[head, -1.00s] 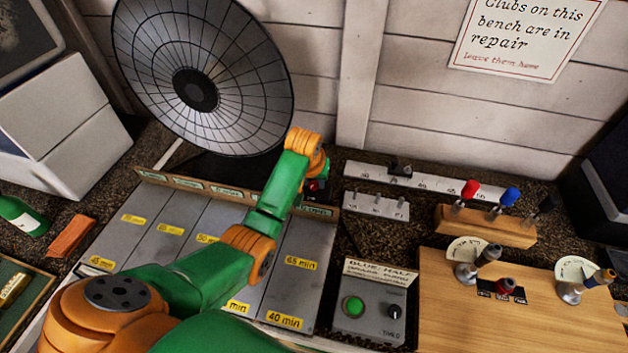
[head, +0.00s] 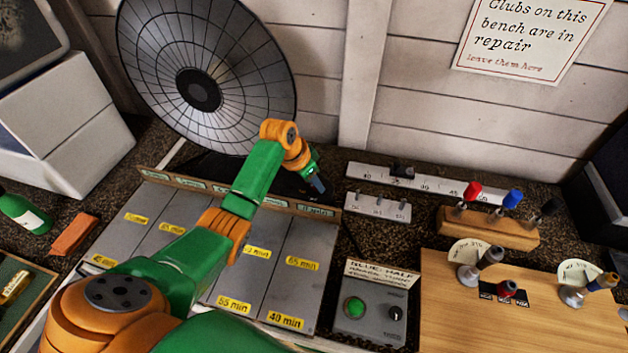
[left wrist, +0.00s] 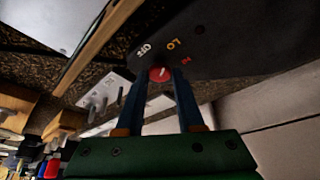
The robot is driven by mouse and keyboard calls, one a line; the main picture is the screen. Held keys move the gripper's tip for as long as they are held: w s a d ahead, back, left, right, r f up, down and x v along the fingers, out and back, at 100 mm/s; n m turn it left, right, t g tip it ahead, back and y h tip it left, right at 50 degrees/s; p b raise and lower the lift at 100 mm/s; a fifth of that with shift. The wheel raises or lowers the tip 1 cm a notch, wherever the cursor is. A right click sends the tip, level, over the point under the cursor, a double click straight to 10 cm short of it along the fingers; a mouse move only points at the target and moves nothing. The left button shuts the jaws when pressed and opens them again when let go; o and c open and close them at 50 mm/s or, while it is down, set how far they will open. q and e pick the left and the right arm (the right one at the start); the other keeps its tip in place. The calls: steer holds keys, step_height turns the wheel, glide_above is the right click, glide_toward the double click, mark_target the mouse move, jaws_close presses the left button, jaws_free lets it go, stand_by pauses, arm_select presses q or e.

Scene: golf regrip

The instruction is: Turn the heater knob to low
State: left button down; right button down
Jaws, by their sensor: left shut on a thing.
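The heater with its round dark mesh dish (head: 200,90) stands at the back left. Its dark base panel (left wrist: 215,45) in the left wrist view carries the marks OFF, LO and a red mark. The red knob (left wrist: 160,74) sits at that panel's edge, with a short pale line on it that seems to slant toward the LO side. My left gripper (left wrist: 161,76) is shut on the knob, one blue finger on each side. In the head view my left gripper (head: 319,186) is at the heater's base, and the knob is hidden there. My right gripper is not in view.
White slotted strips (head: 378,207) and a wooden block with coloured tools (head: 490,228) stand to the right. A wooden board (head: 450,310) lies front right.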

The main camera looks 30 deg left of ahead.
arm_select(q)
steer(key=shift+r, duration=0.1)
stand_by(0.4)
steer(key=c, duration=0.5)
jaws_free()
steer(key=shift+c, duration=0.2)
